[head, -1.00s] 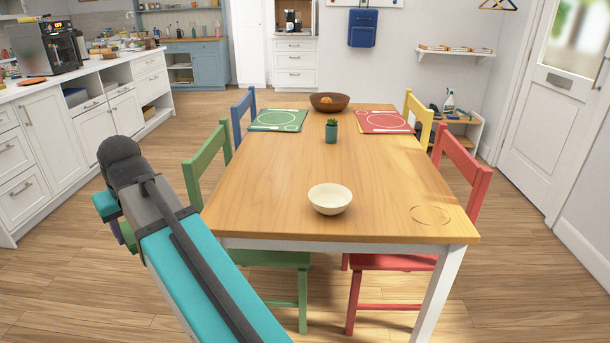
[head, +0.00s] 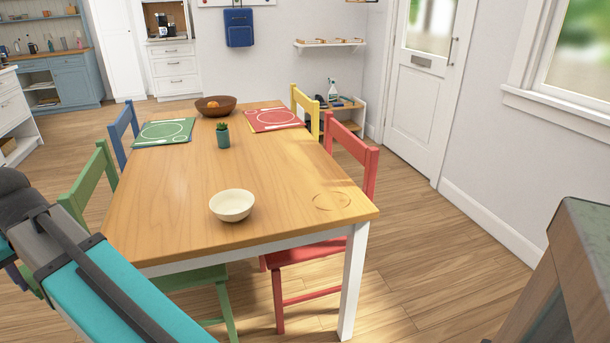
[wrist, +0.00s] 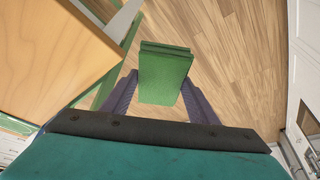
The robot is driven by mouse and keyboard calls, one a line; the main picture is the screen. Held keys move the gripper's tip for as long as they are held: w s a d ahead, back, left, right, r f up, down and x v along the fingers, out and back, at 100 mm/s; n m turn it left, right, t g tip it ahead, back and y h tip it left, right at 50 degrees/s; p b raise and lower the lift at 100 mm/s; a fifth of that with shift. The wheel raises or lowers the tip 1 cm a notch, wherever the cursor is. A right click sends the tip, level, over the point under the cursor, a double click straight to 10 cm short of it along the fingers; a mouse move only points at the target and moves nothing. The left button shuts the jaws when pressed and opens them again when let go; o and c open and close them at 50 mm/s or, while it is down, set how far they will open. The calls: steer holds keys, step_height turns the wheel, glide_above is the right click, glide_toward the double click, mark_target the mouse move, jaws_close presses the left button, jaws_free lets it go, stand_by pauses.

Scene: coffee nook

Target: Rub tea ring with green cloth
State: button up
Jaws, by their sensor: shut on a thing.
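The tea ring (head: 331,201) is a faint brown circle on the near right corner of the wooden table (head: 165,215). The green cloth (wrist: 165,78) shows in the wrist view as a folded block between the fingers of my gripper (wrist: 163,92), which is shut on it. The cloth is held over the floor, beside the table edge (wrist: 60,60). In the head view my arm is at the lower left, and the gripper's fingers and cloth are not clearly seen there. The cloth is apart from the ring.
A cream bowl (head: 232,205) stands left of the ring. A plant pot (head: 223,136), placemats and a fruit bowl (head: 216,106) are farther back. A red chair (head: 355,158) stands at the table's right side. A grey-topped unit (head: 585,240) is at the lower right. Open floor lies between.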

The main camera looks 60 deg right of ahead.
steer(key=d+r+m+g+h+p, duration=0.1)
steer(key=d+m+h+p, duration=0.4)
steer(key=d, duration=1.4)
steer(key=s+d+m+g+p, duration=0.1)
steer(key=s+d+m+p, duration=0.3)
steer(key=d, duration=0.6)
steer(key=s+d+m+g+p, duration=0.1)
steer(key=s+d+m+p, duration=0.4)
steer(key=s+d, duration=0.3)
steer(key=s+d+m+g+p, duration=0.2)
steer(key=s+d+m+p, duration=0.2)
steer(key=d, duration=0.9)
steer(key=shift+s+d+m+y, duration=0.15)
steer(key=shift+s+m, duration=0.25)
steer(key=shift+s, duration=0.25)
steer(key=shift+s+d+m+y, duration=0.15)
steer(key=shift+s+m, duration=0.25)
steer(key=shift+s, duration=0.2)
steer(key=s+d+m+g+p, duration=0.1)
steer(key=s+d+m+p, duration=0.2)
steer(key=s+d, duration=0.2)
steer(key=s+d+m+g+y+p, duration=0.1)
steer(key=s+d+m+p, duration=0.2)
steer(key=s+d, duration=0.3)
steer(key=s, duration=0.5)
steer(key=shift+s+f+m+g, duration=0.3)
steer(key=shift+f, duration=0.1)
